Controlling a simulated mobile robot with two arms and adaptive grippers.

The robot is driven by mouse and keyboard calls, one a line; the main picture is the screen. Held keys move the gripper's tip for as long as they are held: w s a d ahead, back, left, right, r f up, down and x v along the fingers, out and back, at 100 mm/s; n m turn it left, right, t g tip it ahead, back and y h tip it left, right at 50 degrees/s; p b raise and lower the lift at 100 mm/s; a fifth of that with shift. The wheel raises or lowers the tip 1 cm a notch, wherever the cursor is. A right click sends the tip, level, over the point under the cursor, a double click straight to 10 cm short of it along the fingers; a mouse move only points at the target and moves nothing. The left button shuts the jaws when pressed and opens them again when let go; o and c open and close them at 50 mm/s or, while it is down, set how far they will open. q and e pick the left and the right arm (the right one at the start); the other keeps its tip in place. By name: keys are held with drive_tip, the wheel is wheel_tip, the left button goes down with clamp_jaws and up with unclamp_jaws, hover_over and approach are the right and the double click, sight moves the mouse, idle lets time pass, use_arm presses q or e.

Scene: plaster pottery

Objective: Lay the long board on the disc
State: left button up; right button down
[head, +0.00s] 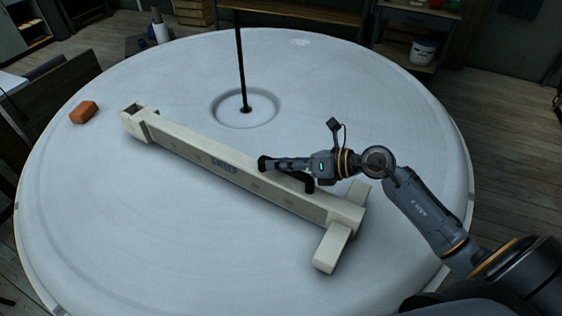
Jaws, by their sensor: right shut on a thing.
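The long board (215,161) is a pale beam with a block at its far left end and a crosspiece at its near right end. It lies diagonally over the big round white disc (380,100), in front of the central rod; whether it rests flat on the surface is hard to tell. My right gripper (283,172) reaches in from the right and is shut on the board, right of its middle. The board hides part of its fingers. My left gripper is not in view.
A thin dark rod (241,60) rises from a ringed hollow at the disc's centre, behind the board. An orange-brown block (83,112) lies near the disc's left edge. A white bucket (423,50) stands on a shelf at the back right. The disc's far right is clear.

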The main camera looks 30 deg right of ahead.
idle(0.7)
drive_tip(key=shift+w+f, duration=0.1)
drive_tip(key=shift+f, duration=0.2)
idle(0.4)
drive_tip(key=c, duration=1.2)
unclamp_jaws()
drive_tip(key=shift+o, duration=0.4)
drive_tip(key=shift+s+f, duration=0.25)
drive_tip(key=shift+f, duration=0.1)
drive_tip(key=v, duration=1.2)
drive_tip(key=shift+r, duration=0.3)
